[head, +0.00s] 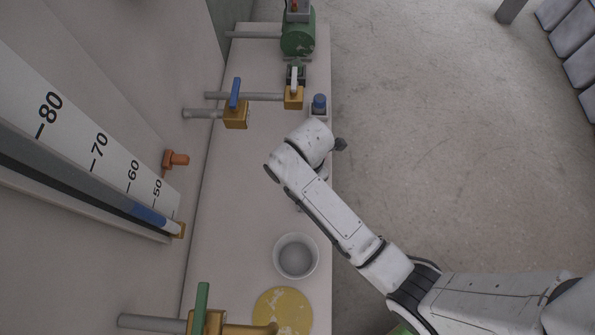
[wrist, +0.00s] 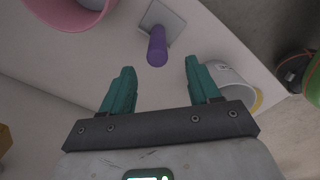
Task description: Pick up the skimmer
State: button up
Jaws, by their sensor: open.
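What looks like the skimmer shows in the wrist view as a purple handle (wrist: 157,46) with a flat grey square plate (wrist: 163,20) at its far end. My gripper (wrist: 160,67) is open, its two teal fingers apart. The near end of the handle appears between and just beyond the fingertips, with nothing held. I cannot tell the height gap between them. In the head view my arm covers the skimmer and the gripper fingers.
A pink vessel (wrist: 72,12) is left of the skimmer in the wrist view. Pipes with a blue-handled valve (head: 235,108) and a green-handled valve (head: 201,308) cross the bench.

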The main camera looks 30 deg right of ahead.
notch_tip(320, 180, down, 6)
jog(key=b, duration=0.2)
jog(key=shift+w+r+b, duration=0.1)
jog(key=shift+w+b, duration=0.05)
jog(key=shift+b, duration=0.15)
notch_tip(320, 180, down, 5)
jog(key=b, duration=0.3)
jog(key=shift+c, duration=0.2)
grip_shut()
